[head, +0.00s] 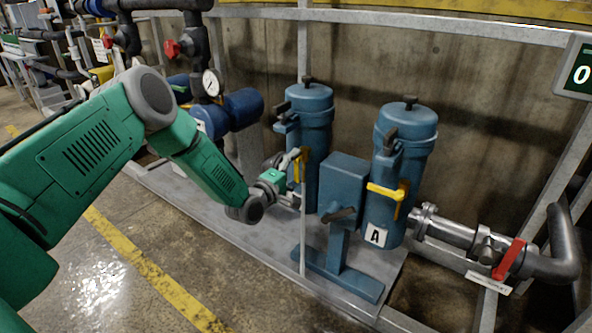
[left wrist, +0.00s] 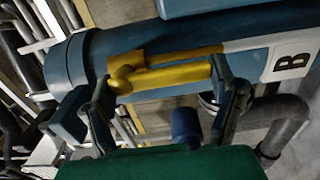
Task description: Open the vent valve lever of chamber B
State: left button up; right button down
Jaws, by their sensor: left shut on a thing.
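Chamber B is the left of two blue cylinders (head: 311,112) in the head view. In the left wrist view its blue body (left wrist: 110,50) carries a white label with a black B (left wrist: 291,62). Its yellow vent lever (head: 303,168) shows partly behind my left gripper (head: 290,165). In the left wrist view the yellow lever (left wrist: 175,77) lies across the picture, between the two dark fingers of my left gripper (left wrist: 165,95). The gripper is shut on the lever, one finger at each end of its yellow length. My right gripper is not in view.
Chamber A (head: 404,130), with its own yellow lever (head: 386,192), stands to the right. A blue box on a post (head: 345,185) is between them in front. A thin grey upright (head: 303,235) stands close to my gripper. A red-handled pipe valve (head: 509,259) is at the right.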

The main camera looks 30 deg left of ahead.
pick_arm(q)
jog(key=shift+a, duration=0.3)
jog(key=o, duration=1.7)
jog(key=shift+f, duration=0.1)
jog(key=shift+a, duration=0.1)
jog(key=s, duration=0.8)
jog(key=s+a, duration=0.1)
jog(key=s, duration=0.2)
jog(key=shift+s+f, duration=0.15)
jog(key=shift+s, duration=0.25)
jog(key=shift+d, duration=0.1)
